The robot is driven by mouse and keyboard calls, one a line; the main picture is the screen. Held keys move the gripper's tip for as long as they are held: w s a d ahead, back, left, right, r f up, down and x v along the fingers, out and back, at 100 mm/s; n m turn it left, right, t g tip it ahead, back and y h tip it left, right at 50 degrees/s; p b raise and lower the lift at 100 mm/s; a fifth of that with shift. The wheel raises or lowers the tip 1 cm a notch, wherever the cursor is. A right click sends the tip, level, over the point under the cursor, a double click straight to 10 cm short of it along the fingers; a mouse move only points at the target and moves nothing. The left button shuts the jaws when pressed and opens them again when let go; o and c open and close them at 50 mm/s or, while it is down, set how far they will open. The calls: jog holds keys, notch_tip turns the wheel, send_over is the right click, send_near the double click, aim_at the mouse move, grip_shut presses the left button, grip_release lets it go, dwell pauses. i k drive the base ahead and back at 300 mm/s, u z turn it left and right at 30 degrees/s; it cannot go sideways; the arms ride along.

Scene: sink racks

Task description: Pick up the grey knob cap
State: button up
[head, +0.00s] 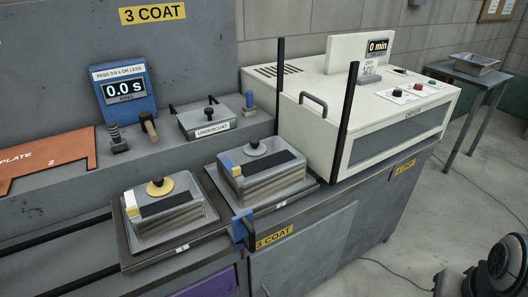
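The grey knob cap (255,147) is a round grey disc with a small dark knob on top. It sits on the right one of two grey ribbed boxes (262,187), towards the back of its top, behind a black strip. A similar cap with a yellow disc (159,187) sits on the left box (164,217). My gripper is not in view. Only a dark part that looks like my arm shows at the bottom right corner, far from the caps.
An undercoat tray (208,120) with a knobbed lid stands behind the boxes. A cream dryer (400,110) stands at right, with upright black posts (347,108) near it. A blue timer (125,93) and orange plate (48,158) are at left. A blue clip (242,230) sits at the front edge.

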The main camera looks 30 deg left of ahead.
aim_at(255, 148)
jog(key=u, duration=0.05)
jog(key=k, duration=0.1)
jog(key=u, duration=1.6)
jog(key=i, duration=0.3)
